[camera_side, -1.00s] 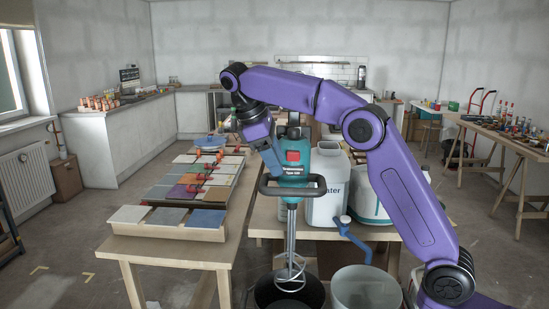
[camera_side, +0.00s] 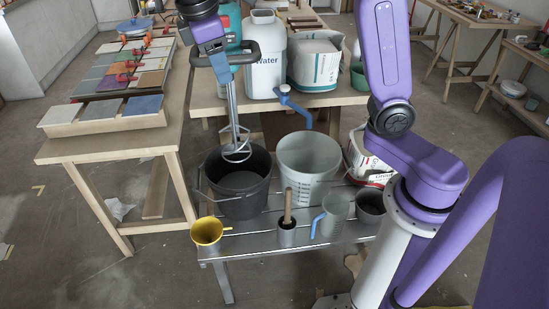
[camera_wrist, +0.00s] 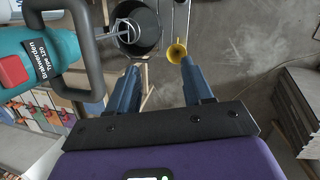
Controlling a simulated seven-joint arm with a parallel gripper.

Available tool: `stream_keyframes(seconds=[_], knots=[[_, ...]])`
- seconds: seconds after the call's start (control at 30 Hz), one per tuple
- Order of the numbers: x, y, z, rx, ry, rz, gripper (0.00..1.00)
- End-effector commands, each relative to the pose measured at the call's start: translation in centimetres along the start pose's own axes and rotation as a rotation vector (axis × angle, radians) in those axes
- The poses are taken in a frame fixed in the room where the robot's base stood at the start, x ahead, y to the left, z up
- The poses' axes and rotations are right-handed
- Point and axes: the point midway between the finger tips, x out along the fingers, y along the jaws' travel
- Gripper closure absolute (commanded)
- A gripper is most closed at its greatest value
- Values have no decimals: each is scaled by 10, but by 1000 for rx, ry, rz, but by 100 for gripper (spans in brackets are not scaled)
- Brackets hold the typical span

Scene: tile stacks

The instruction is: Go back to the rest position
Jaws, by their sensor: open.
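My gripper (camera_side: 221,72) is at the upper left of the side view, in front of the mixer's handle. In the wrist view my gripper (camera_wrist: 160,75) has its two blue fingers spread apart with nothing between them. The teal mixer (camera_side: 233,26) with its black loop handle stands upright, its whisk (camera_side: 237,148) over or in the black bucket (camera_side: 243,205). The mixer also shows in the wrist view (camera_wrist: 20,62), left of my fingers and apart from them. The side view hides part of the mixer behind my wrist.
A low metal bench (camera_side: 265,238) carries a clear bucket (camera_side: 308,165), a yellow funnel (camera_side: 206,231), a blue-handled jug (camera_side: 334,215) and cups. A water canister (camera_side: 264,60) stands behind. A wooden table (camera_side: 150,140) with tile stacks is at left. Floor at the lower left is free.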

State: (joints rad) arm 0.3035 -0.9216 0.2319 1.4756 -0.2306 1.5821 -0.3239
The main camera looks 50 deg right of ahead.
Motion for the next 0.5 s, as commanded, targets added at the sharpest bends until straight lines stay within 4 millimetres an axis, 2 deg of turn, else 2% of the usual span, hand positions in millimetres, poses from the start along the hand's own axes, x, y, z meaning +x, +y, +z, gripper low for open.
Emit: stream_keyframes(seconds=[0.03, 0.27, 0.5], knots=[[5, -14, 8, -18, 19, -3, 49], [34, -76, 43, -75, 107, -34, 49], [73, -136, 95, -114, 182, -84, 49]])
